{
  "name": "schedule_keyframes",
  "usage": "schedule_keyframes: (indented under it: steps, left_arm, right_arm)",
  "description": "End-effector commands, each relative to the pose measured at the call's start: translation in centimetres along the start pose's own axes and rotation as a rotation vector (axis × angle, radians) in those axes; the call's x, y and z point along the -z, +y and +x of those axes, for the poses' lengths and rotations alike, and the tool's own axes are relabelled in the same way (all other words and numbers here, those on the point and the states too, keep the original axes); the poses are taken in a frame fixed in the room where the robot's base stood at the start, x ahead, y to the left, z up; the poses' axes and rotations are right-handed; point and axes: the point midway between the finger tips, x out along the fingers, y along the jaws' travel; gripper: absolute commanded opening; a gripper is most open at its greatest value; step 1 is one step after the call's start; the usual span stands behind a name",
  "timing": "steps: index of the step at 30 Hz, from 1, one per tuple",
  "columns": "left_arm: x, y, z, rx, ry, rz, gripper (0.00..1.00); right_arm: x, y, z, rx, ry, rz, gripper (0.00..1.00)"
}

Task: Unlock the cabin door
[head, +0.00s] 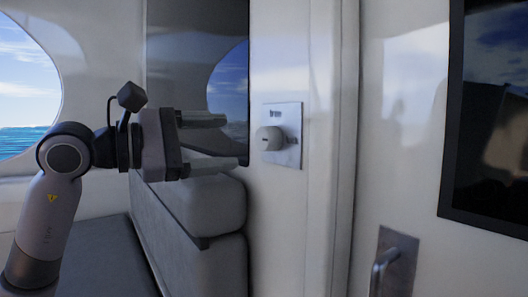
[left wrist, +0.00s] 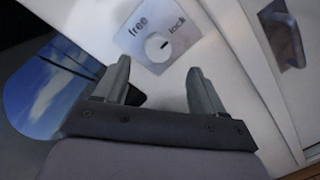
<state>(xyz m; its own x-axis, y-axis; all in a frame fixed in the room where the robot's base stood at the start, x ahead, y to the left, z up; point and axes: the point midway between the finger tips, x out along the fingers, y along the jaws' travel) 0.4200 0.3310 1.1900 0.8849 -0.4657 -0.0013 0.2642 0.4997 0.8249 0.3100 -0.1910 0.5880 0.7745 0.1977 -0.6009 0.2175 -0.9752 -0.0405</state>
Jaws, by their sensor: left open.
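The door lock is a round white knob (head: 268,139) on a square metal plate (head: 288,122), fixed to the white wall panel left of the door. In the left wrist view the knob (left wrist: 158,47) has a dark mark, and the plate (left wrist: 150,22) reads "free" on the left and "lock" on the right. The mark points toward "lock". My left gripper (head: 232,141) is open, left of the knob and apart from it, with nothing between its fingers. In the left wrist view its fingertips (left wrist: 158,72) sit below the knob. My right gripper is not in view.
The white cabin door (head: 400,150) is at right, with a metal handle (head: 382,268) low down and a dark window (head: 490,120). A grey padded seat (head: 205,205) stands below my left gripper. An oval window (head: 25,75) is at far left.

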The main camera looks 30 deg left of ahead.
Motion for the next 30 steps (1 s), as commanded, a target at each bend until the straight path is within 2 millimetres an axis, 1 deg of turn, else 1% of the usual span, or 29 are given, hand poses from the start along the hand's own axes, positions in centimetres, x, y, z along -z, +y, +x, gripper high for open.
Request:
schedule_keyframes:
  steps: [2,5,12,18,22,28,29,30]
  left_arm:
    - [0.0,0.3,0.2,-0.008,0.01,0.014,0.7]
    - [-0.1,0.5,1.1,-0.008,0.009,0.013,0.7]
    - [-0.1,0.4,4.5,-0.005,0.006,0.009,0.7]
    - [0.0,0.3,6.5,-0.006,0.007,0.008,0.7]
    - [0.1,0.3,6.9,-0.007,0.008,0.01,0.7]
    - [0.1,0.3,6.9,-0.007,0.008,0.01,0.7]
    - [0.1,0.3,6.9,-0.007,0.008,0.01,0.64]
    - [0.1,0.2,6.9,-0.007,0.008,0.01,0.51]
  right_arm:
    - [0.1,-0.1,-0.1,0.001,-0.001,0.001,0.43]
    - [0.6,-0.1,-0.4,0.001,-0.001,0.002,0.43]
    - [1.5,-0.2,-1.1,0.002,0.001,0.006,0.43]
    - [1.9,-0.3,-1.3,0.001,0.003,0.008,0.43]
    - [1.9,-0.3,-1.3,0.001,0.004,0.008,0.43]
    - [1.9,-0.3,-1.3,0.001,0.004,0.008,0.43]
    - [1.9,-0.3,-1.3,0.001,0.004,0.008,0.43]
    - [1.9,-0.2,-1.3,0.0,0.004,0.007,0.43]
